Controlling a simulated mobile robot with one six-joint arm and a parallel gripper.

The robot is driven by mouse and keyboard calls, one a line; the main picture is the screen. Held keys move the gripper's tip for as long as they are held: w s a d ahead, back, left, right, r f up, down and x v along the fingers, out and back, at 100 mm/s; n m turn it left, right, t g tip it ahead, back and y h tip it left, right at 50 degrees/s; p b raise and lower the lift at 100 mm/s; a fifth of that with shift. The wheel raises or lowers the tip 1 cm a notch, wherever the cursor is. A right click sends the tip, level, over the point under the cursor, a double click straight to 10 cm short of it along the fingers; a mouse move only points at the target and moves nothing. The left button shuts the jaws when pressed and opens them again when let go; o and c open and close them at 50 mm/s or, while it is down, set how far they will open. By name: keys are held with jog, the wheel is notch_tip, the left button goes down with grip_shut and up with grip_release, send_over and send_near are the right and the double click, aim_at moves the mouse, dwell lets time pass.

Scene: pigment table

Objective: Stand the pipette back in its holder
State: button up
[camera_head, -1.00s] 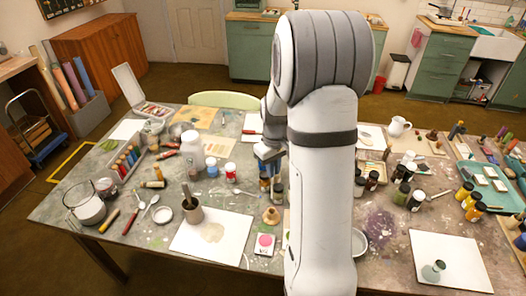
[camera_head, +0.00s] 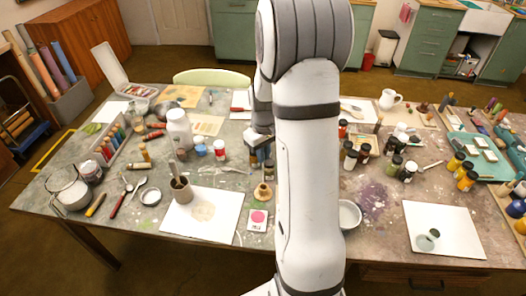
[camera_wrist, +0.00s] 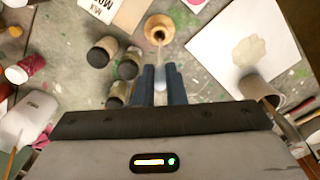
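The pipette (camera_wrist: 160,76) shows in the wrist view as a pale, translucent piece between my fingers, with a thin stem reaching toward the holder. My gripper (camera_wrist: 161,80) appears shut on it. In the head view my gripper (camera_head: 259,140) is above the middle of the table, largely hidden by my arm, and I cannot make out the pipette there. The holder, a small round wooden stand (camera_head: 262,192), is on the table nearer the front edge. In the wrist view the holder (camera_wrist: 159,28) is just beyond the fingertips; whether the stem touches it I cannot tell.
Several dark-topped jars (camera_wrist: 103,51) stand close beside the fingers. A white sheet (camera_head: 225,225) with a beige stain and a brown cup (camera_head: 181,189) are left of the holder. A pink pad (camera_head: 258,218) lies in front of it, and a white bowl (camera_head: 349,213) stands to the right.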

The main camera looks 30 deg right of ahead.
jog(key=shift+f+b, duration=1.6)
jog(key=shift+f, duration=0.75)
jog(key=o, duration=0.6)
jog(key=shift+r, duration=0.15)
notch_tip(320, 180, up, 8)
jog(key=shift+f+b, duration=0.2)
jog(key=shift+b, duration=0.1)
jog(key=shift+s, duration=0.1)
